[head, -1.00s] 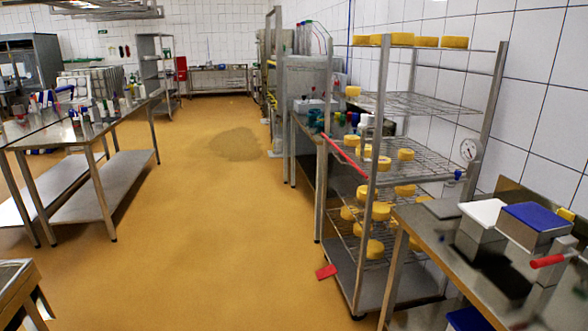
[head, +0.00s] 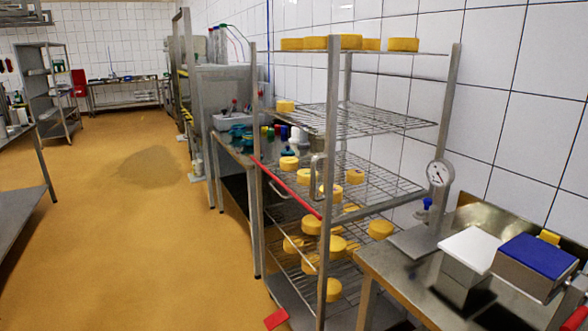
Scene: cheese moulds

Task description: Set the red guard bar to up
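The red guard bar (head: 286,188) is a thin red bar across the open front of the wire shelf rack (head: 333,130). It runs between the two front posts at about the height of a middle shelf, slanting down to the right in the picture. Yellow cheeses (head: 328,191) sit on the shelf behind it. A grey loop handle (head: 317,176) shows by the nearer front post. Neither of my grippers is in view.
A steel table with a white-lidded box (head: 470,250) and a blue-lidded box (head: 535,262) stands at right, close to the rack. A red plate (head: 276,319) sticks out low at the rack's foot. The floor (head: 150,250) to the left is clear.

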